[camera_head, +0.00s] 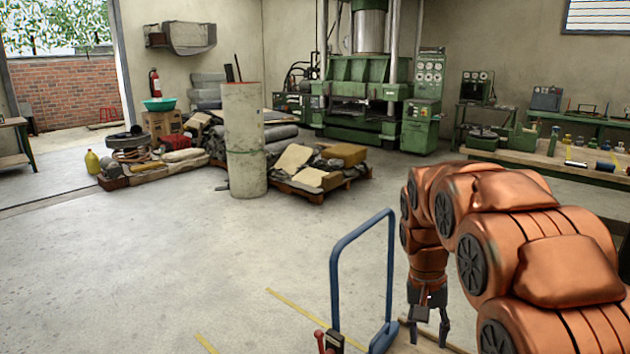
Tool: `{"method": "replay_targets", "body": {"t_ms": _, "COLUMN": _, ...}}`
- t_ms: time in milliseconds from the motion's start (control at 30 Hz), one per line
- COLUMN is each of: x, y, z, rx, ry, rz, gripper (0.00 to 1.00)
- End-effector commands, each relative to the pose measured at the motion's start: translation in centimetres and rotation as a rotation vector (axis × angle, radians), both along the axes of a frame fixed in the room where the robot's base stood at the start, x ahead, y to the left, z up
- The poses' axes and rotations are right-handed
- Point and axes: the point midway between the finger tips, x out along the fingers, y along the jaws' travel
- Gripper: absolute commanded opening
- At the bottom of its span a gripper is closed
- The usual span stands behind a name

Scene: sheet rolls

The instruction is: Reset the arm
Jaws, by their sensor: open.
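My gripper (429,326) hangs at the end of my orange arm in the lower right, pointing down. Its two dark fingers are apart, with nothing seen between them. My arm arches from the lower right edge over to the gripper. The gripper is just to the right of a blue tubular frame (336,268) in this view. Part of what lies below the gripper is hidden by my arm.
A workbench (520,160) with small items stands at right. A concrete pillar (243,140) stands left of centre beside piled sheets and rolls. A green press (368,85) is at the back. The grey floor (150,265) at left is clear.

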Motion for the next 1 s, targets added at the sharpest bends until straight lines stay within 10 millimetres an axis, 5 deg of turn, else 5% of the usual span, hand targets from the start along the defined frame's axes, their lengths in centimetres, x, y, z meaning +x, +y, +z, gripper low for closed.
{"method": "replay_targets", "body": {"t_ms": 100, "x": -3.3, "y": 0.3, "z": 2.8, "rx": 0.018, "ry": 0.004, "rz": 0.031, "gripper": 0.43}}
{"method": "replay_targets", "body": {"t_ms": 500, "x": -13.7, "y": 1.6, "z": 8.1, "rx": 0.080, "ry": 0.016, "rz": 0.153, "gripper": 0.43}}
{"method": "replay_targets", "body": {"t_ms": 1000, "x": -26.4, "y": 3.4, "z": 11.1, "rx": 0.159, "ry": 0.028, "rz": 0.324, "gripper": 0.43}}
